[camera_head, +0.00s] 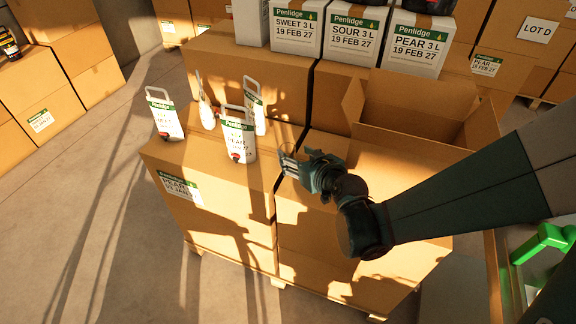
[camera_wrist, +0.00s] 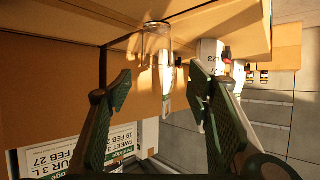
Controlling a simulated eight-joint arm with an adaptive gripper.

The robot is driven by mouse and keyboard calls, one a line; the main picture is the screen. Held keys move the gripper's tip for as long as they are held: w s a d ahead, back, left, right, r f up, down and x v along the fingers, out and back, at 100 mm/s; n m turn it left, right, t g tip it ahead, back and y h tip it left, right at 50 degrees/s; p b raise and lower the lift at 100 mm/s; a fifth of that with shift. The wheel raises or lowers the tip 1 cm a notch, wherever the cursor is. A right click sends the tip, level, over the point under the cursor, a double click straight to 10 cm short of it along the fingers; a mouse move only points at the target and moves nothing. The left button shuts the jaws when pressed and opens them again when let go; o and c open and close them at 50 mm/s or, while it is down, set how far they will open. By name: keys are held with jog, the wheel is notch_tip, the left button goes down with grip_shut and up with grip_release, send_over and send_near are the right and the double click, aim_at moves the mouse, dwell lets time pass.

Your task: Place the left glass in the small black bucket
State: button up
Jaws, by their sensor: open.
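My gripper (camera_head: 287,163) is open over the stacked cartons, right of the white pouches, in the head view. Its two dark fingers (camera_wrist: 160,92) stand well apart in the wrist view. A clear glass (camera_wrist: 157,55) shows there beyond the fingertips, roughly between them, and nothing is held. In the head view only a faint outline near my fingertips may be this glass. I cannot make out a second glass. A black object, cut off by the top edge (camera_head: 432,5), sits on the white cartons; I cannot tell if it is the small bucket.
Several white labelled pouches (camera_head: 238,140) stand left of my gripper on the carton stack (camera_head: 215,178). An open carton (camera_head: 415,115) lies behind my arm. A dark labelled container (camera_head: 8,44) is at far left. A green object (camera_head: 543,242) is at right.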

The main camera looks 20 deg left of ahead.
aim_at(285, 147)
jog(key=shift+s+d+f+t+b, duration=0.15)
jog(key=shift+d+f+t+b, duration=0.2)
jog(key=shift+d+b, duration=0.2)
jog(key=shift+x, duration=1.35)
jog(key=shift+b+x, duration=1)
jog(key=shift+x, duration=1.55)
jog(key=shift+s+a, duration=0.1)
jog(key=c, duration=1.1)
jog(key=shift+r, duration=0.1)
